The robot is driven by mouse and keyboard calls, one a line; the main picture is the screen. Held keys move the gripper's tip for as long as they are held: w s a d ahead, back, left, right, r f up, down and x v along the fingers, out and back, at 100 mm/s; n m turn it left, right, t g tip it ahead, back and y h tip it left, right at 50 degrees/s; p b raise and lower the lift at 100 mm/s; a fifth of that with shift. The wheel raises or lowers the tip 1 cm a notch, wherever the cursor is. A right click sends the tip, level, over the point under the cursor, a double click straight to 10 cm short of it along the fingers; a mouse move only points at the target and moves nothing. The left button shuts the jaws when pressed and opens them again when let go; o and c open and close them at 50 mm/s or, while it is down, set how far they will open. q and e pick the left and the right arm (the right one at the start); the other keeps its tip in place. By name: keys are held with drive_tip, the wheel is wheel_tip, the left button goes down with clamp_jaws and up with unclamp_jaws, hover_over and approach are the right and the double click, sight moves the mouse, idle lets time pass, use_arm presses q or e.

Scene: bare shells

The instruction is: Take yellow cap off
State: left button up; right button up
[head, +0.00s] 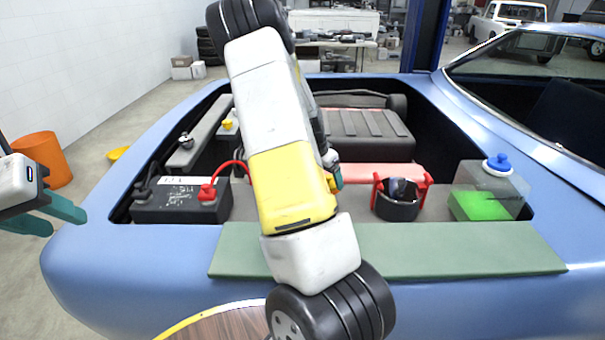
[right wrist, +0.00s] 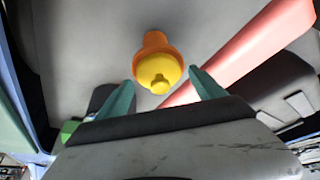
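The yellow cap (right wrist: 159,75) sits on an orange neck (right wrist: 154,42) in the right wrist view. My right gripper (right wrist: 161,77) is open, with one teal finger on each side of the cap and a visible gap to each. In the head view my right arm hides the cap, and only a teal part of the right gripper (head: 336,176) shows beside the arm. My left gripper (head: 66,220) is open and empty at the left edge of the head view, outside the blue car.
The open engine bay holds a black battery (head: 178,206) with a red clamp, a black cup with a red holder (head: 396,207), and a blue-capped tank of green liquid (head: 497,192). A green mat (head: 450,252) lies on the front edge. An orange bin (head: 42,158) stands left.

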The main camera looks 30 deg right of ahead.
drive_tip(key=c, duration=1.2)
drive_tip(key=shift+r, duration=0.1)
